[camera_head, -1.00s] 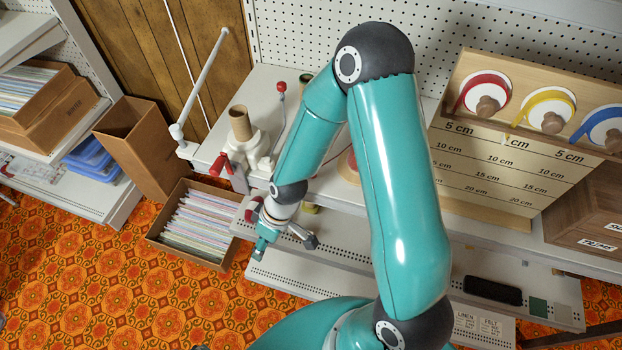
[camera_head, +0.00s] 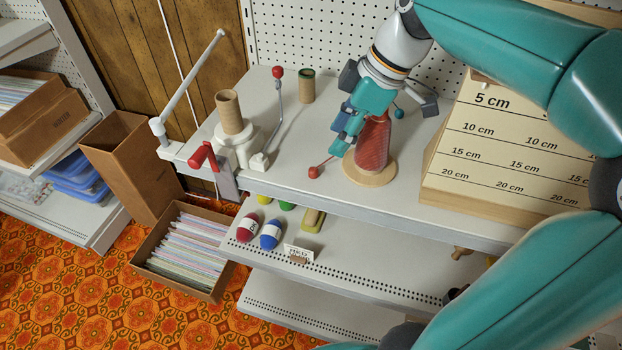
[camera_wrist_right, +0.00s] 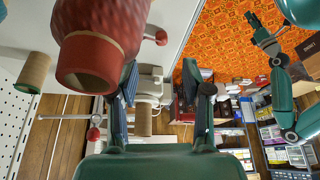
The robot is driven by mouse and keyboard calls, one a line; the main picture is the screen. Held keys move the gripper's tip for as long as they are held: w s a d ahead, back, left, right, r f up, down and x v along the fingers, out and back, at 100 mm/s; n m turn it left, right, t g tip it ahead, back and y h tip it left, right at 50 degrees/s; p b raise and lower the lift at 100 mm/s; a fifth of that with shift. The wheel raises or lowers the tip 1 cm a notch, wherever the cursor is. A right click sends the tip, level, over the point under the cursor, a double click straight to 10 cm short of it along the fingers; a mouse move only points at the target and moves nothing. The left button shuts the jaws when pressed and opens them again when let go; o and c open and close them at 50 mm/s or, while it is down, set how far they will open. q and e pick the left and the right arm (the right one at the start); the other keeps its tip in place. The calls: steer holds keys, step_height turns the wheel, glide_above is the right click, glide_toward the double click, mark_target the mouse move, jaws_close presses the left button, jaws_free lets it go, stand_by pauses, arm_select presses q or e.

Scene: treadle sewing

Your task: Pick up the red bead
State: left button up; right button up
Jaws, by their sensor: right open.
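The red bead (camera_head: 314,172) is a small ball on the upper shelf, at the end of a thin red thread that runs toward the red thread cone (camera_head: 374,142). It also shows in the right wrist view (camera_wrist_right: 161,38), beyond the cone (camera_wrist_right: 110,35). My right gripper (camera_head: 345,140) is at the cone's left side, above and right of the bead, apart from the bead. In the right wrist view its two fingers (camera_wrist_right: 166,92) are spread with nothing gripped. My left gripper (camera_wrist_right: 252,20) shows small in the right wrist view; its jaws are unclear.
The cone stands on a round wooden base. A white winder with a cardboard tube (camera_head: 230,112) and a red-knobbed crank (camera_head: 278,72) stand to the left. A measuring board (camera_head: 500,160) stands right. The shelf around the bead is mostly clear.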

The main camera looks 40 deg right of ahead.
mark_target(314, 170)
steer(key=x, duration=0.9)
steer(key=shift+w+a+f, duration=0.1)
steer(key=shift+w+a, duration=0.05)
steer(key=shift+a, duration=0.25)
steer(key=c, duration=0.8)
